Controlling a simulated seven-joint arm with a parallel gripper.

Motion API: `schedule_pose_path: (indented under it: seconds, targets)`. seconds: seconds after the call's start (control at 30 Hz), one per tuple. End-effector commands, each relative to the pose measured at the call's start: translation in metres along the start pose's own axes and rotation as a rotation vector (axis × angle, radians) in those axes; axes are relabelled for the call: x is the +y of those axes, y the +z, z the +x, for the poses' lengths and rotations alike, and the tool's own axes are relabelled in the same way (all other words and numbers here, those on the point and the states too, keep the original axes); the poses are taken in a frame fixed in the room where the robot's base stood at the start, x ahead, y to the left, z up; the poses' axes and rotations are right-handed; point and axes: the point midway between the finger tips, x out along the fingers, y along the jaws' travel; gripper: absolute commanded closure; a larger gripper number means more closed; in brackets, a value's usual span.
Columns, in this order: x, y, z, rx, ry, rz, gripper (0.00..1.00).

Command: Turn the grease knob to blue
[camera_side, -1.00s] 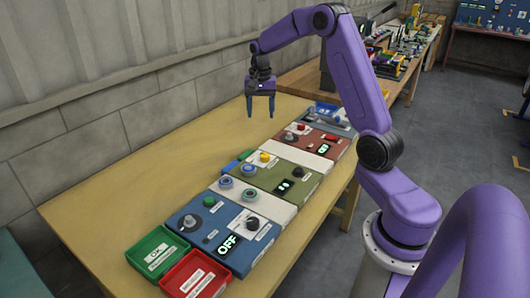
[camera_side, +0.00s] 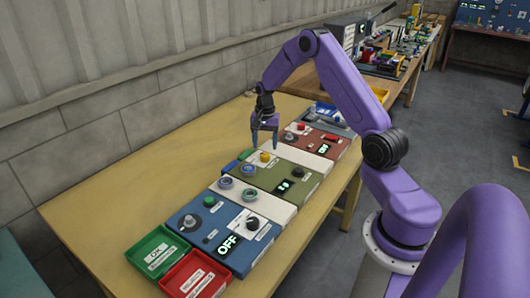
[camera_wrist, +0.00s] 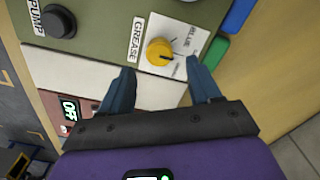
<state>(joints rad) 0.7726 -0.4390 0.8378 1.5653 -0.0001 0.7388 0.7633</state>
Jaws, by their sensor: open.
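The yellow grease knob (camera_wrist: 160,51) sits on a white plate beside the word GREASE on the olive-green panel (camera_wrist: 95,40). A dark mark on the knob lies on its lower right side. The word BLUE (camera_wrist: 193,37) is printed to its upper right; a smaller label at the lower right is hard to read. In the side view the knob (camera_side: 265,157) is near the panel's far edge. My gripper (camera_wrist: 159,72) is open and empty, its blue fingers spread to either side just below the knob in the wrist view. In the side view my gripper (camera_side: 264,148) is above the knob, apart from it.
A black PUMP knob (camera_wrist: 58,22) is on the same panel. A red panel (camera_side: 312,138) with a red button stands behind, and a blue panel (camera_side: 220,228) reading OFF in front. Green (camera_side: 158,252) and red (camera_side: 196,275) trays lie at the near end. The table's left side is clear.

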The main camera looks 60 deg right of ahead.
Motion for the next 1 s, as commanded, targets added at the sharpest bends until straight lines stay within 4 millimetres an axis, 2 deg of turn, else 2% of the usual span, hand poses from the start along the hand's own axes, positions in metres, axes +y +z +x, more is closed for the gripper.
schedule_pose_path:
  seconds: [0.1, 0.3, 0.67, 0.7, 0.77, 0.8, 0.87, 1.0]
  targets:
    - [0.001, 0.001, 0.02, -0.003, 0.003, 0.0, 0.37]
    - [0.0, 0.0, 0.039, -0.001, 0.001, -0.001, 0.37]
    - [0.0, 0.0, 0.043, 0.001, -0.001, -0.001, 0.37]
    - [0.0, 0.0, 0.043, 0.001, -0.001, -0.001, 0.44]
    - [0.0, 0.0, 0.043, 0.001, -0.001, -0.001, 0.63]
    - [0.0, 0.0, 0.043, 0.001, -0.001, -0.001, 0.76]
    - [0.0, 0.0, 0.043, 0.001, -0.001, -0.001, 0.94]
    - [0.0, 0.0, 0.043, 0.001, -0.001, -0.002, 0.93]
